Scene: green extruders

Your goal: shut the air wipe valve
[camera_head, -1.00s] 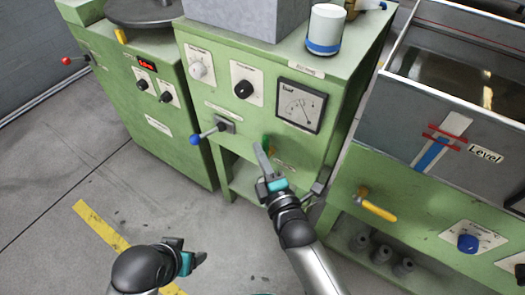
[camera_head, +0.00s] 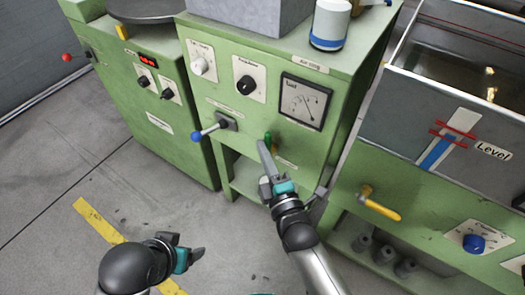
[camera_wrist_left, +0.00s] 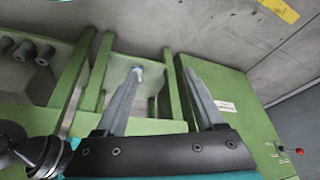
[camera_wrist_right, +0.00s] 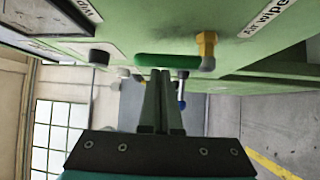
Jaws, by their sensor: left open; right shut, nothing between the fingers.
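The air wipe valve has a long green lever (camera_wrist_right: 168,61) on a brass fitting (camera_wrist_right: 206,50), beside a label reading "Air wipe" (camera_wrist_right: 267,18) in the right wrist view. The lever runs sideways from the fitting in that picture. In the head view the green lever (camera_head: 268,139) shows small, partly behind my right fingers. My right gripper (camera_head: 262,146) is shut and empty. Its fingertips in the right wrist view (camera_wrist_right: 161,74) are right at the lever; I cannot tell whether they touch it. My left gripper (camera_head: 190,252) is open and empty, low over the floor, away from the valve.
A blue-knobbed lever (camera_head: 207,132) sticks out left of the valve. A yellow-handled valve (camera_head: 380,208) is on the tank stand at right. A dial gauge (camera_head: 303,101) sits above. The floor (camera_head: 80,165) at left is clear.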

